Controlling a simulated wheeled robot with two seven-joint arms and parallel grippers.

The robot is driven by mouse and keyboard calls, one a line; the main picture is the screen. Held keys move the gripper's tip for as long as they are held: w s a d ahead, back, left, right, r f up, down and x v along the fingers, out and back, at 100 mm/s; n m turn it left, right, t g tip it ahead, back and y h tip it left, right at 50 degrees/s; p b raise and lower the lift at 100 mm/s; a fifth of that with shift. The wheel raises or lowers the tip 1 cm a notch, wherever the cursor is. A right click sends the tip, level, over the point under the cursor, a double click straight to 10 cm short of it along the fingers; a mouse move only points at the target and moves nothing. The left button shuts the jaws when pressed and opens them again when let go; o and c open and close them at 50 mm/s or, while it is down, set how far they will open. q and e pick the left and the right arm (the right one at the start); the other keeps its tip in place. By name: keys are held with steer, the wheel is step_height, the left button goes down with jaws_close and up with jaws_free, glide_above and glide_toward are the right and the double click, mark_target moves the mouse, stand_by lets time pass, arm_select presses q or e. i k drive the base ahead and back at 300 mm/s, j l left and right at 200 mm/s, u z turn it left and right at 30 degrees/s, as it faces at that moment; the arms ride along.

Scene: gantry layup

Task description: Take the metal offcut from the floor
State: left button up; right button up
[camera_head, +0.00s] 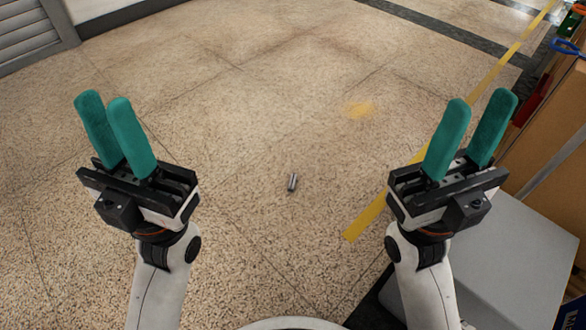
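The metal offcut (292,183) is a small, grey, shiny piece lying on the speckled tan floor (270,110), near the middle of the head view. My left gripper (106,100) is on the left with its two green fingers apart. It holds nothing and is well to the left of the offcut. My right gripper (481,101) is on the right with its green fingers apart and nothing between them. Neither gripper touches the offcut.
A yellow line (366,217) runs along the floor on the right, partly behind my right gripper. A grey box-like surface (515,265) and a brown box (555,140) stand at the right edge. A grey slatted panel (30,35) is at top left. The floor around the offcut is clear.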

mark_target(292, 181)
steer(key=i+j+z, duration=0.15)
steer(key=z, duration=1.55)
steer(key=j+z, duration=0.3)
steer(key=j, duration=0.2)
steer(key=j+z, duration=0.3)
steer(key=j, duration=0.15)
steer(key=k+j+z, duration=0.1)
steer(key=j+z, duration=0.2)
steer(key=j, duration=0.2)
steer(key=k+j+z, duration=0.1)
steer(key=j+z, duration=0.2)
steer(key=j, duration=0.15)
steer(key=k+j+z, duration=0.3)
steer(key=k+j, duration=0.1)
steer(key=j, duration=0.25)
steer(key=k+j, duration=0.15)
steer(key=j, duration=0.2)
steer(key=k+j, duration=0.1)
steer(key=j, duration=0.25)
steer(key=k+j, duration=0.15)
steer(key=j, duration=0.15)
